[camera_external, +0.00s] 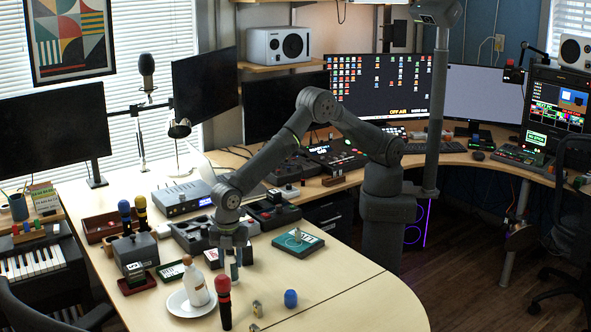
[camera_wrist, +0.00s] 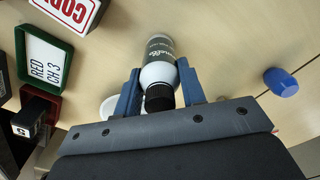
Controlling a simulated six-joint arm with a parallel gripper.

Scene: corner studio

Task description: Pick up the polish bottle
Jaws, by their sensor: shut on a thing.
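My gripper (camera_external: 232,266) reaches down over the near part of the desk, to the right of a saucer. In the wrist view its two blue fingers (camera_wrist: 159,70) are shut on the polish bottle (camera_wrist: 160,50). This bottle has a black cap, pale shoulders and a dark label with white lettering. The cap points back towards my palm. In the external view the bottle (camera_external: 232,271) is small and partly hidden by the fingers. I cannot tell whether its base touches the desk.
A red-topped microphone (camera_external: 224,306) stands in front. A blue cup-like piece (camera_external: 291,298) is to the right. A green-framed sign (camera_wrist: 45,58) lies left.

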